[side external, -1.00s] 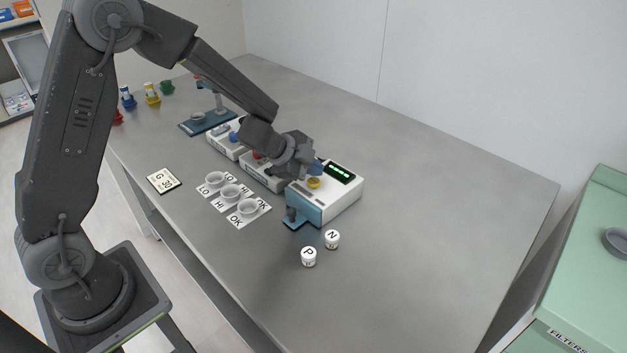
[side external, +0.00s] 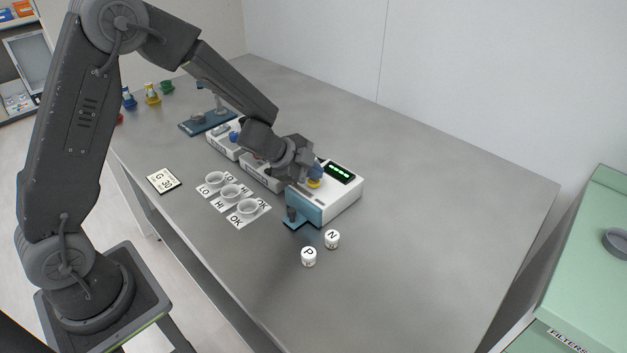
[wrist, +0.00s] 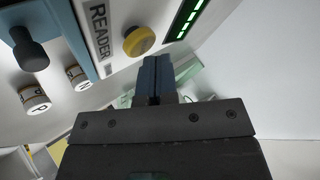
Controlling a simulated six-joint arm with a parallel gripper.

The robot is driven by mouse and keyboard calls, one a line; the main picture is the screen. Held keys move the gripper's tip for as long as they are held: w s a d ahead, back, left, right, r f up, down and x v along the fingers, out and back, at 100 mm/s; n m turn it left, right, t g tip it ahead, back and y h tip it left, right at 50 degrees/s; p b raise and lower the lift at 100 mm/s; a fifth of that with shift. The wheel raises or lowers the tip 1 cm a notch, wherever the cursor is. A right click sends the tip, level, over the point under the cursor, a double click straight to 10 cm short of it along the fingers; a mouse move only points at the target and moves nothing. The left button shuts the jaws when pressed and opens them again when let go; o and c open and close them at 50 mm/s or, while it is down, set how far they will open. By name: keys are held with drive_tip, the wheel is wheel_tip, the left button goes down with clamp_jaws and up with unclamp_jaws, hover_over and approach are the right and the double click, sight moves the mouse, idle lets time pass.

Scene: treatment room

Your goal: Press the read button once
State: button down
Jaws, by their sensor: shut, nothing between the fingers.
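The reader (side external: 341,205) is a white box with a blue front part, and its label reads READER in the wrist view (wrist: 98,22). Its round yellow button (side external: 314,184) is on the top face and also shows in the wrist view (wrist: 139,41). A dark display (side external: 340,172) with green marks lies behind the button. My gripper (side external: 316,171) is shut and empty, with its blue fingertips just above and beside the button. In the wrist view, the fingers (wrist: 156,66) appear to the right of and below the button. I cannot tell whether they touch it.
Two white vials marked P (side external: 308,257) and N (side external: 332,239) stand in front of the reader. Labelled cups (side external: 248,207) and a G 20 card (side external: 163,181) are to the left. More white devices (side external: 225,142) stand behind my arm.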

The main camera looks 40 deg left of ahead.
sight(313, 182)
drive_tip(key=shift+f, duration=0.55)
idle(0.8)
drive_tip(key=shift+r, duration=0.95)
drive_tip(key=shift+r, duration=0.1)
drive_tip(key=shift+r, duration=2.4)
drive_tip(key=shift+r, duration=0.1)
